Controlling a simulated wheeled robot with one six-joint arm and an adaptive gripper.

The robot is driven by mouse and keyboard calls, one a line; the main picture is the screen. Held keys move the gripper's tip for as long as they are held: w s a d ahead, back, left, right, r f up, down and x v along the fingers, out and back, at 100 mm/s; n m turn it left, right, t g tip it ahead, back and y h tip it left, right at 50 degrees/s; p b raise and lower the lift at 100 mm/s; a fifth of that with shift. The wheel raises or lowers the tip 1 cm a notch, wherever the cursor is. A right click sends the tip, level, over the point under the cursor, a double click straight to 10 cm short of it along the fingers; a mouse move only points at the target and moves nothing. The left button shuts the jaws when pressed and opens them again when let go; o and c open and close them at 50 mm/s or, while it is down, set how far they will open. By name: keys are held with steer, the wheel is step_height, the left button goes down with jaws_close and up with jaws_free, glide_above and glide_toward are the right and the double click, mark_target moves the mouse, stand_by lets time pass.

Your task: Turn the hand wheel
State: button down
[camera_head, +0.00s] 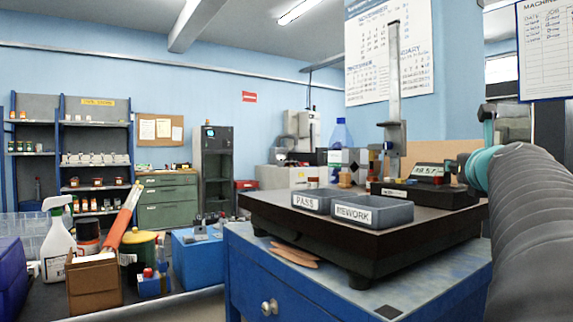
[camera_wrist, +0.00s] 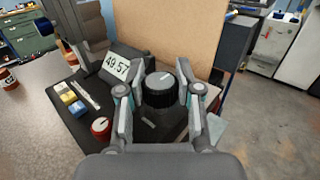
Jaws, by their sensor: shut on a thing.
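The hand wheel (camera_wrist: 160,92) shows in the wrist view as a black ribbed knob with a grey top and a white pointer line. My gripper (camera_wrist: 161,80) has one finger on each side of it and is shut on it. The wheel is beside a dark instrument with a display (camera_wrist: 117,66) that reads 49.57. In the head view the instrument's display (camera_head: 431,171) shows at the right of the bench; the wheel and my fingers cannot be made out there.
A red knob (camera_wrist: 101,127) and small coloured blocks (camera_wrist: 71,103) are left of my gripper. A brown board (camera_wrist: 180,35) stands behind the wheel. PASS (camera_head: 308,203) and REWORK (camera_head: 362,214) trays stand on the dark plate (camera_head: 300,228). Open floor lies at the right of the wrist view.

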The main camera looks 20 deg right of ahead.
steer(key=c, duration=0.7)
jaws_free()
steer(key=shift+c, duration=0.2)
step_height(320, 180, up, 10)
steer(key=shift+r, duration=0.1)
